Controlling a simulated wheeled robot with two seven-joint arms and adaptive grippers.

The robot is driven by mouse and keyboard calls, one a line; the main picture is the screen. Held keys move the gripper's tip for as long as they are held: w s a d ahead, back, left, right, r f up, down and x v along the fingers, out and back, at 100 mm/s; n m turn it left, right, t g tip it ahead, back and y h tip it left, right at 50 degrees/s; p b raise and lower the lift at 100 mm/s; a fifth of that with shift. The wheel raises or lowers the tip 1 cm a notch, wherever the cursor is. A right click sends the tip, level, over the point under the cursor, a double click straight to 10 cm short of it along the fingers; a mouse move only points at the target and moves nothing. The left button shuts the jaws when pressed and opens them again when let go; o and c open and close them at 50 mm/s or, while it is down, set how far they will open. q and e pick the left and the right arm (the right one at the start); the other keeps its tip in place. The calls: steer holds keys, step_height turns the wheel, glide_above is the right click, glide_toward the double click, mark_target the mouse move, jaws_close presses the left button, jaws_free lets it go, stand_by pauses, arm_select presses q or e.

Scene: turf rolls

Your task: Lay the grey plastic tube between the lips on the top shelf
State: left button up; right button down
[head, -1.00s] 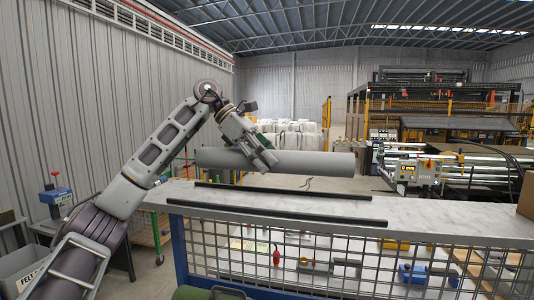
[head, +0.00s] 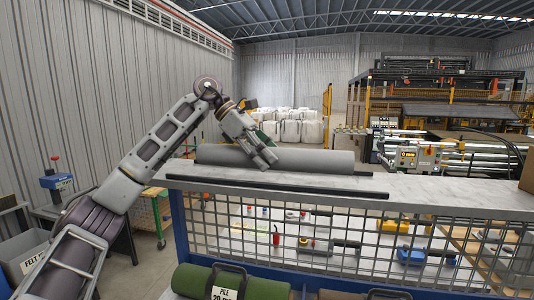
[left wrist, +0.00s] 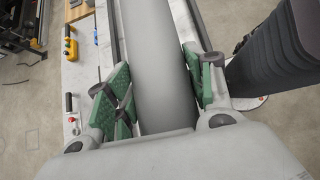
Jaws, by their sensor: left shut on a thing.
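The grey plastic tube (head: 310,161) lies level along the top shelf (head: 430,190), low over its surface; I cannot tell whether it touches. The black front lip (head: 280,187) runs along the near side of the tube. The rear lip (head: 364,173) is mostly hidden behind the tube, with its right end showing. My left gripper (head: 265,157) is shut on the tube near its middle. In the left wrist view, its green pads stand on both sides of the tube (left wrist: 155,50), with dark lips alongside. My right gripper is not in view.
A wire mesh panel (head: 330,235) fronts the shelf, with tools on a lower board behind it. A cardboard box (head: 527,172) stands at the right end of the shelf. Turf rolls (head: 230,283) lie below. The shelf right of the tube is clear.

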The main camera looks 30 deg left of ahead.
arm_select(q)
steer(key=shift+f, duration=0.5)
steer(key=o, duration=1.2)
steer(key=shift+o, duration=0.2)
steer(key=shift+v, duration=5.95)
steer(key=shift+f, duration=0.1)
